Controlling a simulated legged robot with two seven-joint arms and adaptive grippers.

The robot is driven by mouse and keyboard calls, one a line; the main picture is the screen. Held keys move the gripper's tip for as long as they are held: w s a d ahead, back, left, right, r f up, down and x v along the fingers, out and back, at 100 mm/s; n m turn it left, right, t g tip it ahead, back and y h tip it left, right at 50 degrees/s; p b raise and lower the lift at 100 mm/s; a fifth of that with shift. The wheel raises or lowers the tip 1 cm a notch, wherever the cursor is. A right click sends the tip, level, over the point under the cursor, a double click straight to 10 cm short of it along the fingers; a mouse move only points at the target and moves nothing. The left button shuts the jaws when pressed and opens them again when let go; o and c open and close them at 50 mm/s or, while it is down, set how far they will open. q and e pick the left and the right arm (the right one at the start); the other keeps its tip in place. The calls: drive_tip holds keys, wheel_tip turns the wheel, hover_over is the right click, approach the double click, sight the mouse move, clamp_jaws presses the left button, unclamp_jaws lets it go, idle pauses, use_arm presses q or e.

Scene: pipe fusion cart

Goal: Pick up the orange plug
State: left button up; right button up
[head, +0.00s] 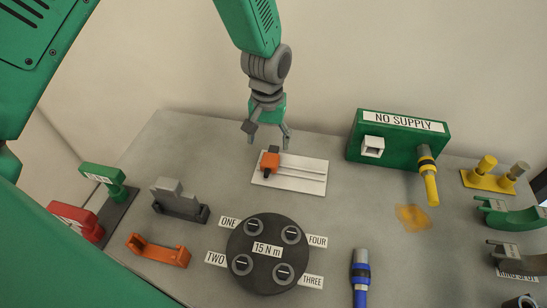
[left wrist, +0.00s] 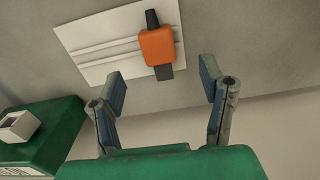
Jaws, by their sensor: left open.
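The orange plug (head: 270,162), with dark ends, lies on the left part of a white plate (head: 308,174) on the grey table. In the left wrist view the plug (left wrist: 158,47) lies on the white plate (left wrist: 85,38), ahead of the fingertips. My left gripper (head: 267,138) is open and empty, just behind and above the plug in the head view. Its two fingers also show in the left wrist view (left wrist: 162,85), spread apart with the plug beyond the gap between them. The plug is apart from both fingers. My right gripper is not in view.
A green box labelled NO SUPPLY (head: 385,150) with a yellow-handled connector (head: 428,178) stands to the right. A black disc (head: 252,268), an orange bracket (head: 158,250), a grey block (head: 178,202) and a blue tool (head: 360,275) are nearer the front. A wall rises behind the table.

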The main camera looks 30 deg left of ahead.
sight(270, 157)
use_arm(q)
drive_tip(key=f, duration=0.3)
drive_tip(key=shift+w+a+f, duration=0.3)
drive_tip(key=shift+w+a, duration=0.05)
drive_tip(key=shift+s+f, duration=0.1)
drive_tip(key=shift+f, duration=0.1)
drive_tip(key=shift+d+f+p, duration=0.2)
drive_tip(key=shift+f, duration=0.55)
drive_tip(key=shift+d+f+p, duration=0.15)
drive_tip(key=shift+f+p, duration=0.05)
drive_tip(key=shift+f, duration=0.6)
drive_tip(key=shift+d+f+p, duration=0.2)
drive_tip(key=shift+f, duration=0.55)
drive_tip(key=shift+a, duration=0.2)
drive_tip(key=c, duration=1.3)
